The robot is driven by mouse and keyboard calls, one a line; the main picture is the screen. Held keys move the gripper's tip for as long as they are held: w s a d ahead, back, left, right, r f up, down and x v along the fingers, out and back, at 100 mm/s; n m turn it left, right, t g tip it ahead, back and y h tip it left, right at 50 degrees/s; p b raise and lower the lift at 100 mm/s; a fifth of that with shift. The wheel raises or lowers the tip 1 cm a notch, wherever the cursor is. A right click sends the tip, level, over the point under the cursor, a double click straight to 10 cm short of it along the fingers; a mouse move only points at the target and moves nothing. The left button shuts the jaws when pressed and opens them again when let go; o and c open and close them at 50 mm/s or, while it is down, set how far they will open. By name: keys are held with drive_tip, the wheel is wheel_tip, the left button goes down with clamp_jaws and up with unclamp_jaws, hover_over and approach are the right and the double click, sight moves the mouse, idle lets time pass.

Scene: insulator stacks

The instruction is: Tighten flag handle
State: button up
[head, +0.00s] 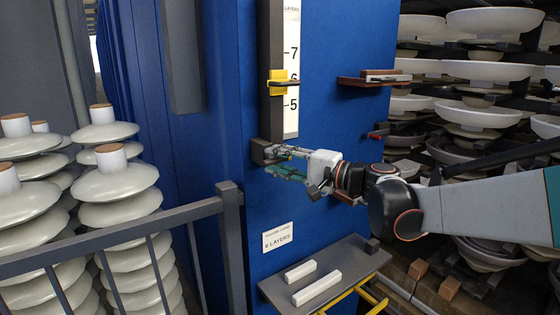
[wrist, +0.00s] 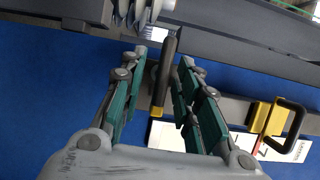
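A dark bar-shaped handle (wrist: 168,70) with a brassy collar shows in the wrist view, between the two fingers of my gripper (wrist: 162,62). The fingers stand apart on either side of it, with gaps visible. In the head view my gripper (head: 283,163) is at the lower end of a dark vertical rail, by a dark block (head: 261,151); its fingers hide the handle there. A yellow slider (head: 278,83) sits higher on the rail, near the 6 on the white scale. In the wrist view the slider (wrist: 262,116) has a black loop handle (wrist: 292,125).
A blue panel (head: 340,60) backs the rail. A label (head: 278,238) reading 6 LAYERS is below. A grey shelf (head: 345,262) holds two white bars. A grey railing (head: 120,235) and white insulator stacks (head: 115,185) stand left; more stacks (head: 490,70) stand right.

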drive_tip(key=shift+d, duration=0.1)
drive_tip(key=v, duration=1.1)
drive_tip(key=shift+s+d, duration=0.3)
drive_tip(key=shift+f, duration=0.15)
